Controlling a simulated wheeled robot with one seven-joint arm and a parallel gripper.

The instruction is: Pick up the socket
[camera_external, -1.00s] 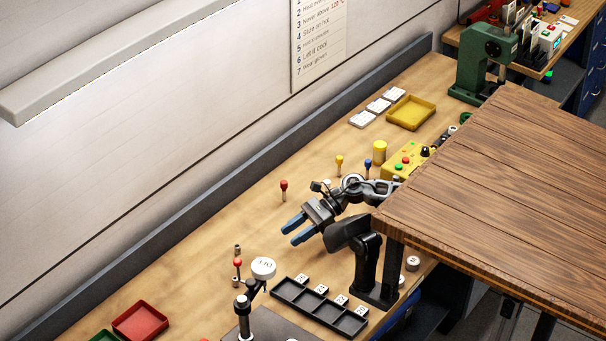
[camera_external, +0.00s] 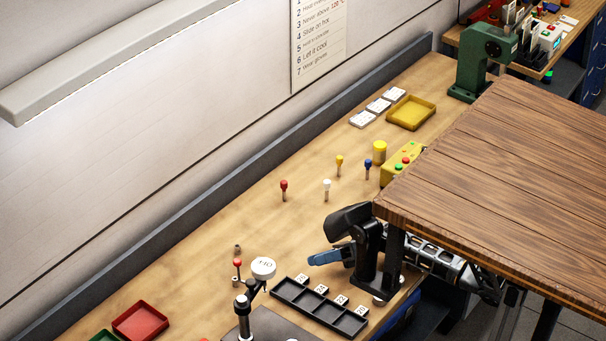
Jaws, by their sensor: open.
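I cannot tell for sure which thing is the socket. A small brownish cylinder (camera_external: 238,249) stands on the bench left of the white round cap, close to a red-topped peg (camera_external: 238,264). My gripper (camera_external: 323,257) is low over the bench, right of these and behind the black tray. One blue finger shows, pointing left; the other finger and much of the gripper are hidden by the black bracket (camera_external: 368,255). Nothing shows held at the visible finger, and a clear gap of bench lies between it and the brownish cylinder.
A black compartment tray (camera_external: 318,308) lies in front of my gripper. A black post with a white cap (camera_external: 263,268) stands at left. Red (camera_external: 284,187), white (camera_external: 327,187), yellow and blue pegs stand behind. The wooden tabletop (camera_external: 490,180) overhangs at right.

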